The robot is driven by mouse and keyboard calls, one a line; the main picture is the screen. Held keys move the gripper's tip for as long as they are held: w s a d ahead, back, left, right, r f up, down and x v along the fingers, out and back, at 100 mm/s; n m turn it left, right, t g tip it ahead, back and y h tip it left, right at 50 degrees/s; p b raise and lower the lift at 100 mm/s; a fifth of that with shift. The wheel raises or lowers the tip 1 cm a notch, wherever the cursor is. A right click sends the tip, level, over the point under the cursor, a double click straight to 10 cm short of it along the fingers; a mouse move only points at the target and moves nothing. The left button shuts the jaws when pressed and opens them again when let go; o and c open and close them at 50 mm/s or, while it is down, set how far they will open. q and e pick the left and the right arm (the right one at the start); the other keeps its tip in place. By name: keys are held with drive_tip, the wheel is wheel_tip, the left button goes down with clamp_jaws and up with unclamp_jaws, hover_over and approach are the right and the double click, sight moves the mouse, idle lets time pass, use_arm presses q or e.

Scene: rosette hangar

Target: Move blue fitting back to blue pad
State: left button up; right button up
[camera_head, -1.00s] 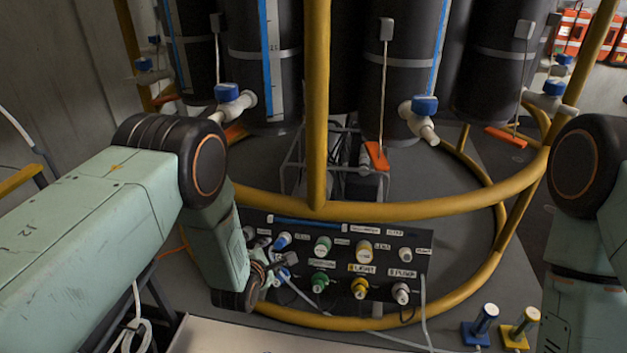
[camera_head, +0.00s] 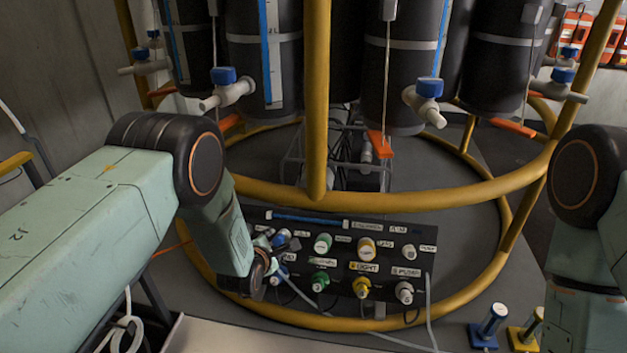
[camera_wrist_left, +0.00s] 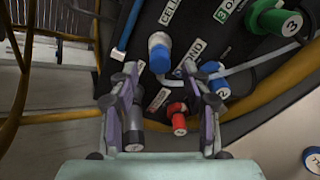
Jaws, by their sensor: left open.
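On the dark panel, a blue-ended fitting (camera_head: 280,240) sits in the upper row and a second blue one (camera_head: 280,277) below it. My left gripper (camera_head: 270,246) is at the panel's left end, close to them. In the left wrist view its jaws (camera_wrist_left: 160,76) are open and empty. There one blue fitting (camera_wrist_left: 160,55) shows just beyond the fingertips, between them; the other blue one (camera_wrist_left: 213,77) lies right of the right finger. Contact is not visible. A blue pad (camera_head: 479,337) with a blue-topped grey post is on the floor at right. My right gripper is out of view.
The panel also holds green (camera_head: 323,243), yellow (camera_head: 362,287) and grey (camera_head: 404,292) fittings; a red one (camera_wrist_left: 178,118) shows between my left fingers. A yellow rail (camera_head: 420,199) curves around the panel. A yellow pad (camera_head: 522,340) stands beside the blue one.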

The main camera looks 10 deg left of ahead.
sight(277, 242)
use_arm(q)
drive_tip(key=b+x, duration=0.2)
drive_tip(key=x, duration=0.1)
drive_tip(key=shift+w+f+b, duration=0.15)
drive_tip(key=shift+f+b, duration=0.1)
drive_tip(key=shift+b, duration=0.15)
drive_tip(key=shift+w+b, duration=0.35)
drive_tip(key=shift+w, duration=0.05)
idle(0.7)
drive_tip(key=shift+c, duration=0.4)
clamp_jaws()
idle(0.3)
drive_tip(key=shift+p+v, duration=3)
drive_tip(key=shift+p, duration=0.4)
drive_tip(key=shift+f, duration=0.1)
